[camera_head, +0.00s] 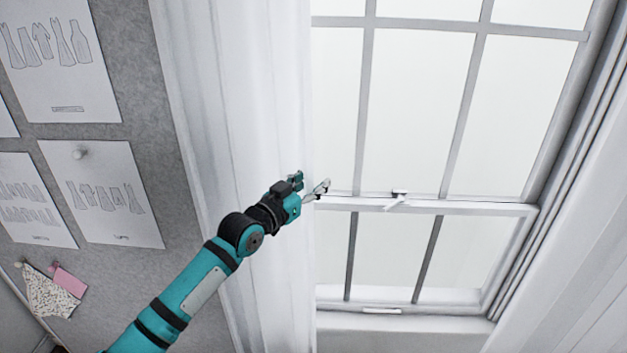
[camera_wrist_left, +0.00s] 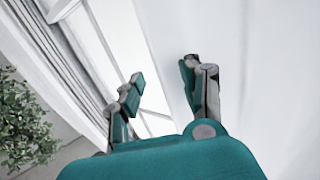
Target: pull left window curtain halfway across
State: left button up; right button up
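The left window curtain (camera_head: 245,90) is white and hangs in soft vertical folds at the left side of the window (camera_head: 420,90). My left gripper (camera_head: 311,182) is at the curtain's right edge, with its fingers apart. In the left wrist view the open fingers (camera_wrist_left: 162,70) stand on either side of the curtain edge in the picture. The curtain (camera_wrist_left: 250,60) fills the right side there. I cannot tell whether the fingers touch the cloth. My right gripper is not in view.
A grey pinboard (camera_head: 140,185) with pinned drawings is left of the curtain. The window has a latch (camera_head: 399,196) on its middle rail and a sill (camera_head: 400,328) below. A white surface (camera_head: 575,270) stands at the right. A green plant (camera_wrist_left: 22,125) shows in the wrist view.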

pick_arm(q)
grip_shut()
jog(key=shift+d+f, duration=0.1)
dwell(0.6)
